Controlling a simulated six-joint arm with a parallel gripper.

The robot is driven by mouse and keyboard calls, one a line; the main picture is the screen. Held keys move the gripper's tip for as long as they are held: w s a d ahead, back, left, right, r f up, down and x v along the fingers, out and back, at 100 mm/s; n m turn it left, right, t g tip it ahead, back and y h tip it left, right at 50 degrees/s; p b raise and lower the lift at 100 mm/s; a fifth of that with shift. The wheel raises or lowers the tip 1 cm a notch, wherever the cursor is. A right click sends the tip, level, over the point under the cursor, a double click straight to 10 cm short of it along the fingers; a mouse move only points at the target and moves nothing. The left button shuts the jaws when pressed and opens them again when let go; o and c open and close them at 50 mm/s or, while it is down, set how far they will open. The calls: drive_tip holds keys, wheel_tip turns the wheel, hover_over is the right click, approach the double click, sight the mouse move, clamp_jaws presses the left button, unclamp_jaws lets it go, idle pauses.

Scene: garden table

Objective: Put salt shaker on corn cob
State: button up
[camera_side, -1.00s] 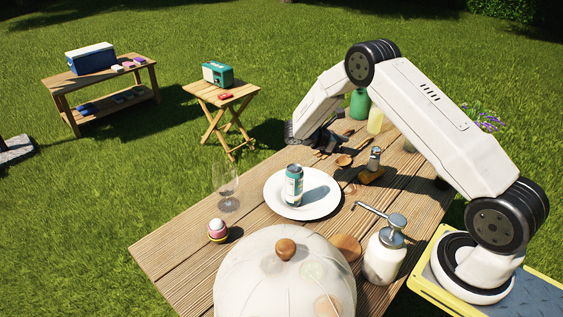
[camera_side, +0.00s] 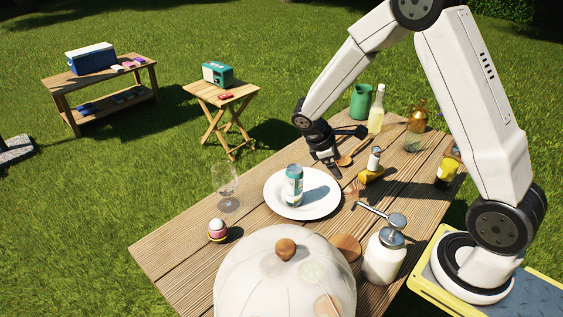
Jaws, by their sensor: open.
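The salt shaker (camera_side: 375,159), clear with a grey cap, stands upright right of the plate. The yellow corn cob (camera_side: 371,176) lies directly below it. The shaker appears to rest on the cob, though the exact contact is too small to tell. My gripper (camera_side: 350,152) is open and empty, left of the shaker and apart from it. One dark finger points down beyond the plate's far rim and the other points right.
A white plate (camera_side: 325,210) with a can (camera_side: 294,185) lies nearby. A wooden spoon (camera_side: 344,160) lies beneath my gripper. A pump bottle (camera_side: 384,258), a mesh dome (camera_side: 285,285), a wine glass (camera_side: 227,184) and an egg cup (camera_side: 217,231) stand nearer. Bottles (camera_side: 376,110) stand at the back.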

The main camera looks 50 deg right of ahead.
drive_tip(key=s+a+r+m+t+y, duration=0.4)
drive_tip(key=s+a+m+t+y, duration=0.1)
drive_tip(key=a, duration=0.8)
drive_tip(key=shift+s+r+m+t, duration=0.2)
drive_tip(key=shift+s+m+t, duration=0.3)
drive_tip(key=shift+s+m, duration=0.85)
drive_tip(key=shift+s+n, duration=0.3)
drive_tip(key=shift+n, duration=0.05)
